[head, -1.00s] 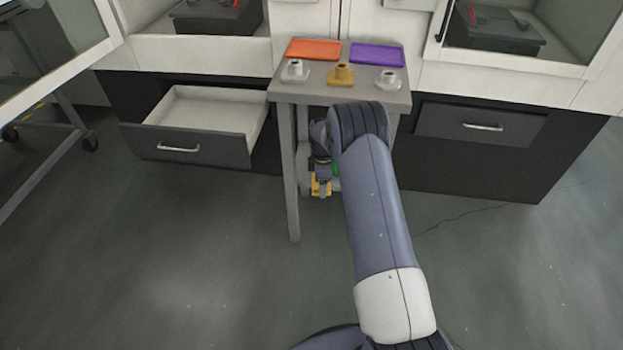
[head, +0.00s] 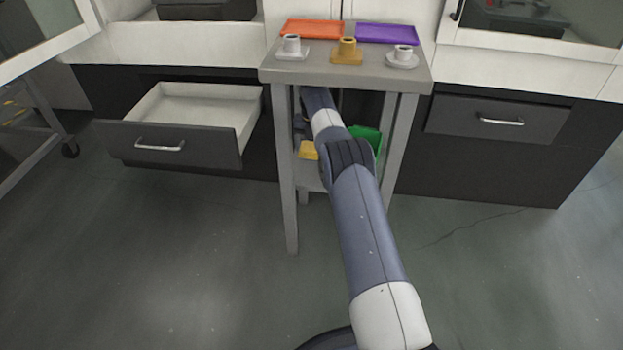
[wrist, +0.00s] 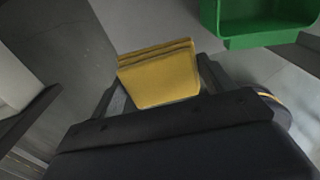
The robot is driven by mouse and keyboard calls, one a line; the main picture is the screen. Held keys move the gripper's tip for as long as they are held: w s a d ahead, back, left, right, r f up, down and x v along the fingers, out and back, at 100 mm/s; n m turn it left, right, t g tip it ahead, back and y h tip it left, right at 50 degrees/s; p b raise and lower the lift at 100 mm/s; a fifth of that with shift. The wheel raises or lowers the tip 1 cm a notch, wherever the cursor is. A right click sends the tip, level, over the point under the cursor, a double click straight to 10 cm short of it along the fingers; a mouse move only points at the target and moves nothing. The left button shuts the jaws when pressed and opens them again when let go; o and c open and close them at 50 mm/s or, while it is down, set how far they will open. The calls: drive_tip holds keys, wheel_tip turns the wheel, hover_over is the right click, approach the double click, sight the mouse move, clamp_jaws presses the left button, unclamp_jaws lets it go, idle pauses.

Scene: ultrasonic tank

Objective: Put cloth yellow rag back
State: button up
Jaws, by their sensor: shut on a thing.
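The yellow rag (wrist: 160,78) is a folded yellow cloth, held between the two fingers of my gripper (wrist: 158,88) in the wrist view. My gripper is shut on it. In the head view a yellow patch, likely the rag (head: 308,150), shows under the small grey table (head: 345,73), left of my arm. My gripper itself is hidden there by my arm and the table. A green bin (wrist: 262,20) is ahead and to the right of the rag in the wrist view. It also shows under the table in the head view (head: 367,139).
The tabletop bears an orange tray (head: 312,30), a purple tray (head: 387,33) and white and yellow fittings. The table legs flank my arm. An open, empty-looking drawer (head: 188,108) stands out on the left. A drawer on the right (head: 498,120) is closed.

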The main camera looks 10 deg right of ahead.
sight(312, 174)
drive_tip(key=shift+w+n, duration=0.15)
drive_tip(key=shift+n, duration=0.15)
wheel_tip(312, 174, down, 10)
drive_tip(key=b, duration=0.3)
drive_tip(key=shift+r+b, duration=0.25)
drive_tip(key=shift+b, duration=0.05)
drive_tip(key=shift+f, duration=0.2)
drive_tip(key=o, duration=1)
drive_tip(key=shift+b, duration=0.4)
wheel_tip(312, 174, up, 11)
drive_tip(key=p, duration=0.5)
drive_tip(key=shift+a+f, duration=0.1)
drive_tip(key=shift+a, duration=0.05)
